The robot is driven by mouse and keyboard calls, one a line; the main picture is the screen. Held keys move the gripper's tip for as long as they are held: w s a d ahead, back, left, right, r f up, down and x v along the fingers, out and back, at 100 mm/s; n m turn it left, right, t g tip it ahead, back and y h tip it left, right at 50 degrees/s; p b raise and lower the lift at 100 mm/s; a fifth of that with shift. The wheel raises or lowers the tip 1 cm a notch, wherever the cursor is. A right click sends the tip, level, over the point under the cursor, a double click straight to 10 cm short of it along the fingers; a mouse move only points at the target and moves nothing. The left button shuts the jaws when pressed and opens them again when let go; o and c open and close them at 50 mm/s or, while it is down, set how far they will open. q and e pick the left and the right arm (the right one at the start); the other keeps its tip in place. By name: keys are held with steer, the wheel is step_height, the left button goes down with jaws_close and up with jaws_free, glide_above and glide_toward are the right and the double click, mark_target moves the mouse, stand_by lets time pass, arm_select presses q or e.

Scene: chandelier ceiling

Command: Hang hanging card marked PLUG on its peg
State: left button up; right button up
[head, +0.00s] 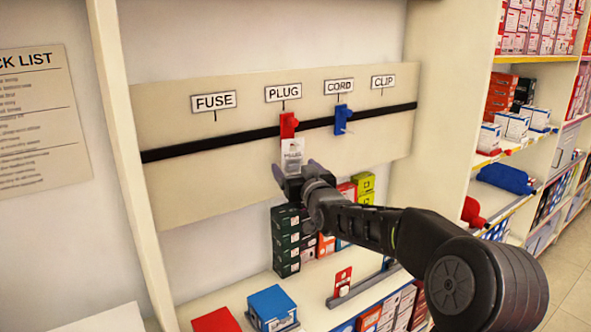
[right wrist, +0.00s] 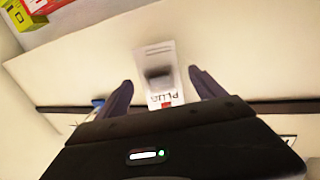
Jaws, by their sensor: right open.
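The white card marked PLUG (head: 292,158) is upright just under the red peg (head: 288,126), below the PLUG label (head: 283,93). Its top edge meets the peg's lower end; I cannot see how it is held there. My right gripper (head: 294,172) is open at the card's lower part. In the right wrist view the card (right wrist: 155,62) lies between the two spread fingers of the right gripper (right wrist: 160,78), with a gap on each side. A bit of red shows at the card's end there. My left gripper is not in view.
A blue peg (head: 341,120) is on the black rail (head: 210,143) below the CORD label (head: 339,86). Stacked boxes (head: 286,242) stand on the shelf below the board. A blue box (head: 271,307) is lower down. Stocked shelves (head: 528,155) line the right. The board's left part is clear.

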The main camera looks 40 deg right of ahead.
steer(key=shift+s+a+b, duration=0.15)
steer(key=shift+s+b, duration=0.15)
steer(key=shift+s, duration=0.2)
steer(key=b+v, duration=0.2)
steer(key=v, duration=0.4)
steer(key=shift+s, duration=0.35)
steer(key=shift+a, duration=0.1)
